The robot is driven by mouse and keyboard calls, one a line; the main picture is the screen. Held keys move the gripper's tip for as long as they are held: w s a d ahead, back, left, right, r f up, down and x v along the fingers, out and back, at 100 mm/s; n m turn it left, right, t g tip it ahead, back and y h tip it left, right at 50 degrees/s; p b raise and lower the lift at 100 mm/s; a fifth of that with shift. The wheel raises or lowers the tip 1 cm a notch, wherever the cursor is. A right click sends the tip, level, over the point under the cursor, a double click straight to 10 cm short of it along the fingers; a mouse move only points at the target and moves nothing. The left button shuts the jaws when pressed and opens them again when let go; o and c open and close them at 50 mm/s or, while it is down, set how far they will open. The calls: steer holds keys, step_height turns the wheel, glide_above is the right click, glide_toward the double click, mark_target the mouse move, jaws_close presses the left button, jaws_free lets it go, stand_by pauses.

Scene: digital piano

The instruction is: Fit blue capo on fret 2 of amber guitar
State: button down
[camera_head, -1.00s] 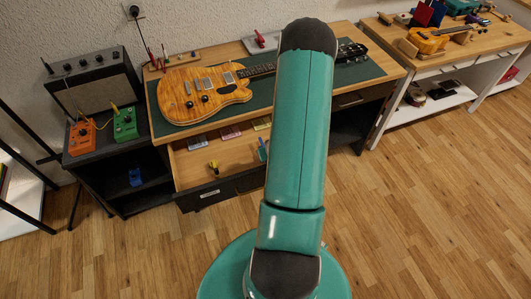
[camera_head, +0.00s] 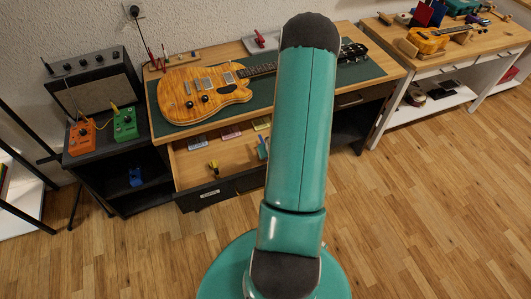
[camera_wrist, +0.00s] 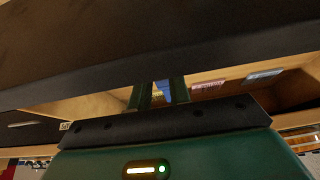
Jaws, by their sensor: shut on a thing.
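The amber guitar (camera_head: 205,92) lies on the green mat of the bench in the head view, its headstock (camera_head: 352,52) to the right. My arm hides part of its neck, so I cannot make out fret 2. In the wrist view my gripper (camera_wrist: 162,94) is shut on the blue capo (camera_wrist: 163,90); only a small blue patch of it shows between the fingers. A small blue-teal thing (camera_head: 262,148) shows beside my arm at the open drawer in the head view; I cannot tell what it is.
The open drawer (camera_head: 222,184) below the guitar holds small packets and a yellow-and-dark tool (camera_head: 214,167). A dark slab (camera_wrist: 160,45) spans the top of the wrist view close by. An amplifier (camera_head: 95,85) and pedals stand left; a second bench (camera_head: 450,55) stands right. The floor in front is clear.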

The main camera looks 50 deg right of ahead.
steer(key=shift+r, duration=2.2)
